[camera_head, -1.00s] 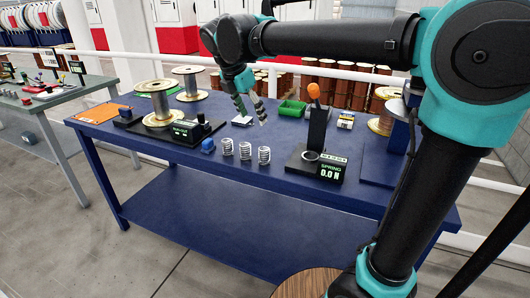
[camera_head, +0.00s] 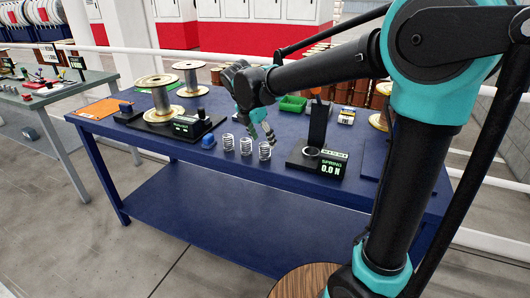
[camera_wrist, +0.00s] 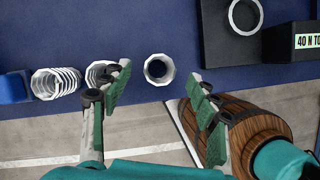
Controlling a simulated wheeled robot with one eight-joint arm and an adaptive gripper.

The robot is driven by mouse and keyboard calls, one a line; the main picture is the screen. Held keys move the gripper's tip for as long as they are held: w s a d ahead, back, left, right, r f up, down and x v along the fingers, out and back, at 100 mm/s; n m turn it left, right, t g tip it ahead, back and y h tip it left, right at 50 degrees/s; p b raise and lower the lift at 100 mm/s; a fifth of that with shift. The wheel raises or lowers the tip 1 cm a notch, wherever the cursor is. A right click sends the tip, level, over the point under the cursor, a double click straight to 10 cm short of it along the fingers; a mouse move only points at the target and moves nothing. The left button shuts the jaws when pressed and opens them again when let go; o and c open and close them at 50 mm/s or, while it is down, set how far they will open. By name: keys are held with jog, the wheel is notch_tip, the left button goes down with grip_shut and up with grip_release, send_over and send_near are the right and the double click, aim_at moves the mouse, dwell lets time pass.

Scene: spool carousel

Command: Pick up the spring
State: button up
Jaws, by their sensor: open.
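Three white coil springs stand in a row near the front of the blue table (camera_head: 215,230) in the head view: a left spring (camera_head: 228,142), a middle spring (camera_head: 246,146) and a right spring (camera_head: 264,151). They show in the wrist view as a left spring (camera_wrist: 55,84), a middle spring (camera_wrist: 98,74) partly hidden by a finger, and a right spring (camera_wrist: 159,69). My gripper (camera_head: 262,136) is open and empty, above and close to the right spring. In the wrist view the right spring lies beyond the gap between the fingertips (camera_wrist: 160,80).
A black spring tester (camera_head: 318,158) reading 0.0 N stands right of the springs. A small blue block (camera_head: 208,141) is left of them. Wire spools (camera_head: 160,98), a green bin (camera_head: 292,104) and an orange sheet (camera_head: 105,108) are farther back or left.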

aim_at(264, 144)
jog(key=shift+x, duration=1.95)
jog(key=shift+s+a, duration=0.1)
jog(key=shift+c, duration=0.6)
jog(key=c, duration=1.1)
jog(key=shift+c, duration=0.2)
